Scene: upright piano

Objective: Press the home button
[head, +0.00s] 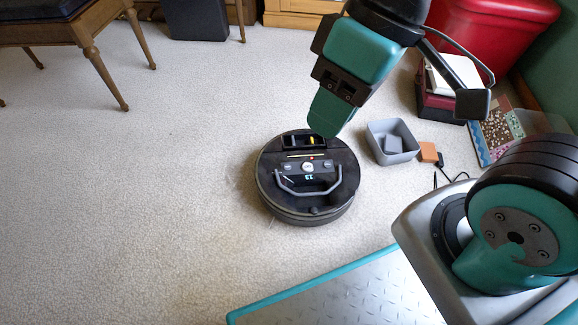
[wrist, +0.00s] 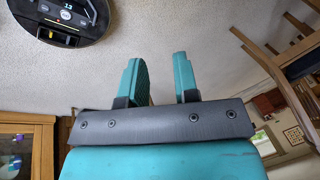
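A round black robot vacuum (head: 307,205) sits on the carpet in the middle of the head view, its grey handle flipped toward me. Its top panel has a large pale round middle button (head: 307,167), smaller buttons on both sides and a small lit display (head: 309,178). The icons are too small to tell which button is home. My gripper (head: 326,130) hangs above the vacuum's far edge, pointing down. In the wrist view my gripper (wrist: 157,60) is open and empty, with a gap between its teal fingers. The vacuum's panel (wrist: 68,12) shows there at the upper left, apart from the fingers.
A grey bin (head: 393,150) and an orange block (head: 428,152) stand right of the vacuum, with a black cable beside them. A red container (head: 500,35) and books are farther right. A wooden chair (head: 90,50) is at the upper left. Carpet left of the vacuum is clear.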

